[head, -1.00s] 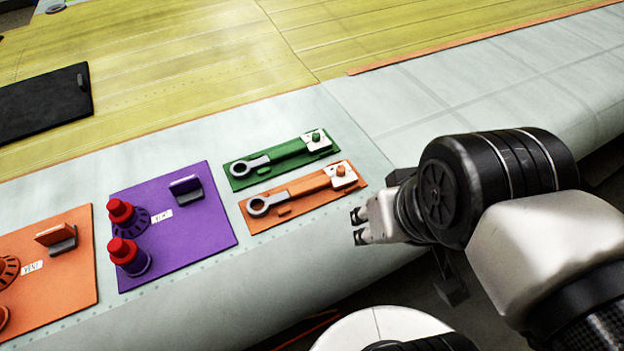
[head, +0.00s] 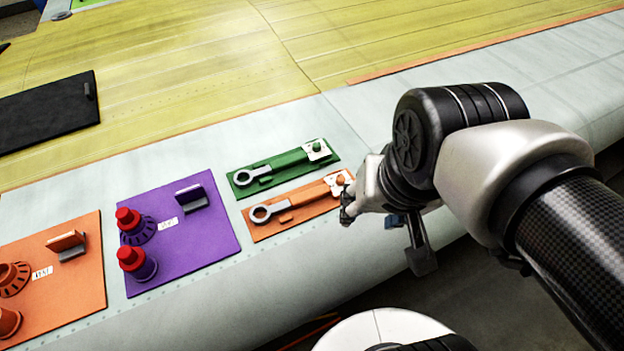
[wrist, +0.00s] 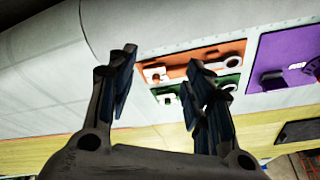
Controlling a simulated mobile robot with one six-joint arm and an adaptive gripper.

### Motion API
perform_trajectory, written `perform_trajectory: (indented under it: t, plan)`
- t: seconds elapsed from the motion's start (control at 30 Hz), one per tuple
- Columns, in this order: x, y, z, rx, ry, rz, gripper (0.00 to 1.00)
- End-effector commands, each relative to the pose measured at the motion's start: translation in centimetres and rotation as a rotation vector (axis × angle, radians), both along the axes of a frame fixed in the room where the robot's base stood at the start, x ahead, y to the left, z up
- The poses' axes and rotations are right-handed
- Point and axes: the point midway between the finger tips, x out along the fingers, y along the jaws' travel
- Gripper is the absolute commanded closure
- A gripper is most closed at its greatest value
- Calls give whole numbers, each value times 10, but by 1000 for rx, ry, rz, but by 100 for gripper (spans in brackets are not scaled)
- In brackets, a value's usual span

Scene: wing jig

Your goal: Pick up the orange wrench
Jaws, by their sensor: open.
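The orange wrench (head: 290,203) lies on an orange mat (head: 262,231) on the pale wing surface, its ring end to the left and its other end at a white block with an orange knob. In the wrist view the orange mat (wrist: 222,48) lies beyond the fingers, and a finger covers part of the wrench. My gripper (head: 346,205) is at the right end of the orange mat in the head view, covering its right edge. Its two fingers (wrist: 160,85) are apart and empty in the wrist view. I cannot tell its height above the mat.
A green wrench (head: 280,167) on a green mat lies just behind the orange one. A purple board (head: 205,245) with red-capped pegs (head: 130,258) stands to the left, and an orange board (head: 80,290) lies further left. The wing surface in front of the wrench mat is clear.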

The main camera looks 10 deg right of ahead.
Motion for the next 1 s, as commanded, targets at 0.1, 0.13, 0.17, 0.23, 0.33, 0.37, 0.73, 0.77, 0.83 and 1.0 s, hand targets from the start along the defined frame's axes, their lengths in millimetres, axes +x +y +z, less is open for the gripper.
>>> perform_trajectory:
  t: [0.1,0.13,0.17,0.23,0.33,0.37,0.73,0.77,0.83,1.0]
  plan:
    - [36,9,33,66,80,-189,53]
    - [45,12,37,81,98,-242,53]
    - [55,15,41,95,115,-295,53]
    - [75,22,46,124,155,-422,53]
    - [103,32,47,154,209,-602,53]
    - [111,35,46,160,224,-655,53]
    - [157,61,17,180,311,-1061,53]
    - [157,61,15,180,313,-1070,53]
    - [157,61,7,179,315,-1080,53]
    - [156,61,-27,178,317,-1080,53]
